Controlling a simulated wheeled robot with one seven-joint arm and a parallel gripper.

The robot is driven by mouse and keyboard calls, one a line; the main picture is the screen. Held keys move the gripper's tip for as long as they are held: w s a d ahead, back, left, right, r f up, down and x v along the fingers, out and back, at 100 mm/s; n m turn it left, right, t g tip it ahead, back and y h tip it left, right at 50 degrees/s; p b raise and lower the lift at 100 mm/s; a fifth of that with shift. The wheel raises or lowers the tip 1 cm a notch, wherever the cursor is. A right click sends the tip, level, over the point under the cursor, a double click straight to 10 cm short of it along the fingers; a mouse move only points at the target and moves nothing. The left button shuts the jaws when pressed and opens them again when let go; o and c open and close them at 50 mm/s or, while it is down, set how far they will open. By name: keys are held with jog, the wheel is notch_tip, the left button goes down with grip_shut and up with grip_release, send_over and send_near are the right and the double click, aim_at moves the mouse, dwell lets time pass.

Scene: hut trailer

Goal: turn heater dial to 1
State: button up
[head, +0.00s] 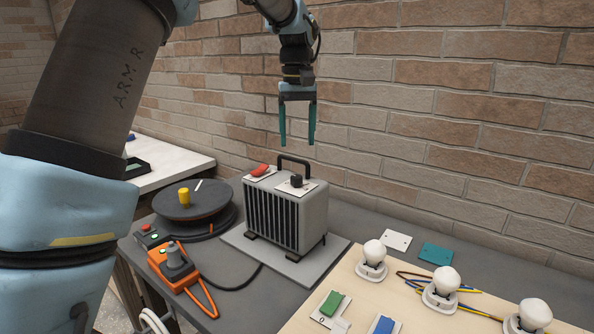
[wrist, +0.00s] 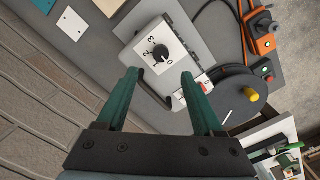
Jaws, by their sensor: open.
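The heater (head: 286,215) is a grey box with a black front grille and a black top handle, standing on a light grey plate on the dark table. Its dial (head: 296,181) is a black knob on a white plate on top. In the wrist view the dial (wrist: 160,52) shows with the marks 0, 2 and 3 around it; I cannot clearly read its setting. A red rocker switch (head: 259,170) sits on the heater's top left. My gripper (head: 297,142) is open and empty, pointing down above the heater, apart from the dial. In the wrist view its green fingers (wrist: 160,80) frame the handle.
A black turntable-like disc (head: 205,203) with a yellow knob stands left of the heater. An orange device (head: 172,266) with a cable lies in front of it. A wooden board (head: 350,290) with several white bulbs is at right. A brick wall runs behind.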

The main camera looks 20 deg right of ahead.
aim_at(297, 176)
notch_tip(297, 176, down, 10)
jog(key=p, duration=0.3)
jog(key=shift+a+r, duration=0.1)
jog(key=shift+r, duration=0.05)
grip_shut()
dwell(0.4)
